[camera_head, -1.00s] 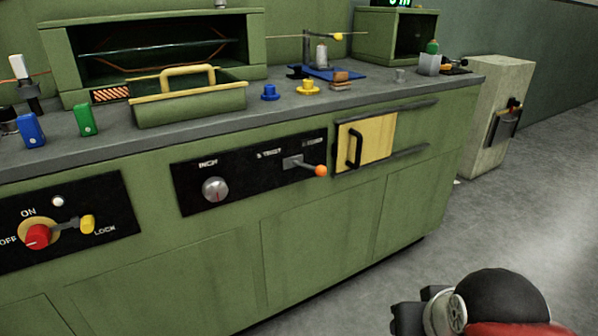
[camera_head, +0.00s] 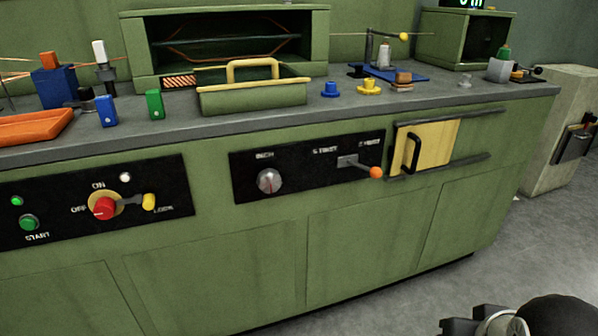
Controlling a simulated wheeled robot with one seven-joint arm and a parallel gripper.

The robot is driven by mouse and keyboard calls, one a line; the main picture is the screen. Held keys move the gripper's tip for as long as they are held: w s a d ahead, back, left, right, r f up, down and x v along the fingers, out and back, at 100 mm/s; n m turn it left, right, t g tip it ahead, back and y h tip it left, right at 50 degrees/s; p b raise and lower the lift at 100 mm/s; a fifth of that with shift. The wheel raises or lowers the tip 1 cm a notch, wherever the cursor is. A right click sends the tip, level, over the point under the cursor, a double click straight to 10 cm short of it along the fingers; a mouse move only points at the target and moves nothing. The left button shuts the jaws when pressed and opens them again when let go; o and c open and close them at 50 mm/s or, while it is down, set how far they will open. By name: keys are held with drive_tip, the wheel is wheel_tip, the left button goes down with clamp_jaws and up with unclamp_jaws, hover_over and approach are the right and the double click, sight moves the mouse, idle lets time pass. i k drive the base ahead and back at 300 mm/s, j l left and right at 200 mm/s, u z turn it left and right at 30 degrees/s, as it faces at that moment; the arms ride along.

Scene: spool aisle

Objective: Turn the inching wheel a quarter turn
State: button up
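The inching wheel (camera_head: 269,181) is a round silver-grey knob with a thin red mark pointing down. It sits under an "INCH" label on the left of a black panel (camera_head: 312,185) on the front of the green bench. Nothing touches it. My gripper is not in view. Only a dark, rounded part of my arm shows at the bottom right corner, well away from the wheel.
A lever with an orange knob (camera_head: 376,172) juts out right of the wheel. A yellow sliding door (camera_head: 428,147) is further right. The left panel has a red switch (camera_head: 104,208), a yellow lock piece (camera_head: 149,202) and a green start button (camera_head: 29,222).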

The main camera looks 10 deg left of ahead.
sight(268, 181)
drive_tip(key=k+j, duration=0.65)
drive_tip(key=j, duration=0.15)
